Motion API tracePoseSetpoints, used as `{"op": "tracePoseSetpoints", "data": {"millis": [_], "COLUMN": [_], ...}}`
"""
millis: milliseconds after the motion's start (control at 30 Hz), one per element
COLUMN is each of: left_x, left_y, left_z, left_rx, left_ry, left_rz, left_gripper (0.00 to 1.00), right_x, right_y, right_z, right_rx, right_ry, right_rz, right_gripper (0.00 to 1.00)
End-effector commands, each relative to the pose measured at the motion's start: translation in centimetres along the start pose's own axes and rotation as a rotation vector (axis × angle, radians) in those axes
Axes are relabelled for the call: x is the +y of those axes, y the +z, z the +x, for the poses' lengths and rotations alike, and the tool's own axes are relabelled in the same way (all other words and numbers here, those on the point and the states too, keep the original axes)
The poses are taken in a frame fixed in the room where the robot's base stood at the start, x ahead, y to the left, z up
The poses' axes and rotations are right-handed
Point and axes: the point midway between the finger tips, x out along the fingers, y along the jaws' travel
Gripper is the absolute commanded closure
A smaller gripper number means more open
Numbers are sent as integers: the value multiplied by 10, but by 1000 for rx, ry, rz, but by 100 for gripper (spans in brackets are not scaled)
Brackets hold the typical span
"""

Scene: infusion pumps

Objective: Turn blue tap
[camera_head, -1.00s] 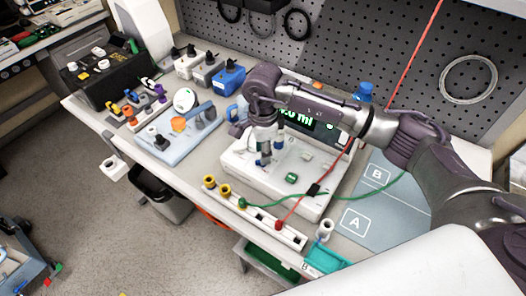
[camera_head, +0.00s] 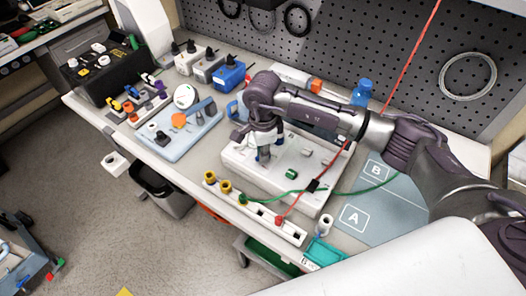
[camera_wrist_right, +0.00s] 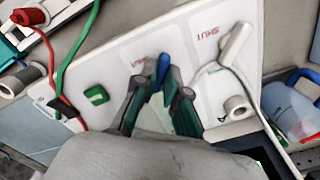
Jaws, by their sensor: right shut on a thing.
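The white pump (camera_head: 308,188) lies on the table in the middle of the head view, and its panel (camera_wrist_right: 112,62) fills much of the right wrist view. The blue tap (camera_wrist_right: 163,66) stands on this panel, its lower part hidden by the fingers. My right gripper (camera_wrist_right: 160,84) is shut on the blue tap, one finger on each side. In the head view the right gripper (camera_head: 264,152) points down at the pump's left part, and the tap is mostly hidden. My left gripper is in neither view.
A white strip with yellow and red plugs (camera_head: 252,211) lies in front of the pump. Red and green cables (camera_wrist_right: 68,65) cross the pump's right end. A light-blue tray (camera_head: 172,143) stands to the left, and a blue bottle (camera_head: 362,93) behind. Mat area A (camera_head: 352,217) is clear.

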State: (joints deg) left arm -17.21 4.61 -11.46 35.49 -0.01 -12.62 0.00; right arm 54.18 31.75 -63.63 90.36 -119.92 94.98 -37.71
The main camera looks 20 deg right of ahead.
Motion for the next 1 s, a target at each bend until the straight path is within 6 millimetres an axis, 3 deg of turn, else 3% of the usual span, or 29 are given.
{"op": "tracePoseSetpoints", "data": {"millis": [367, 1000], "left_x": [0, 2], "left_y": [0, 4], "left_z": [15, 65], "left_rx": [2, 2], "left_ry": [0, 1], "left_rz": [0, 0], "left_gripper": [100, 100], "right_x": [0, -1], "right_y": [-1, -1], "right_z": [3, 3], "right_rx": [2, 2], "right_ry": [-2, -3], "right_rz": [113, 654], "right_gripper": [100, 100]}}
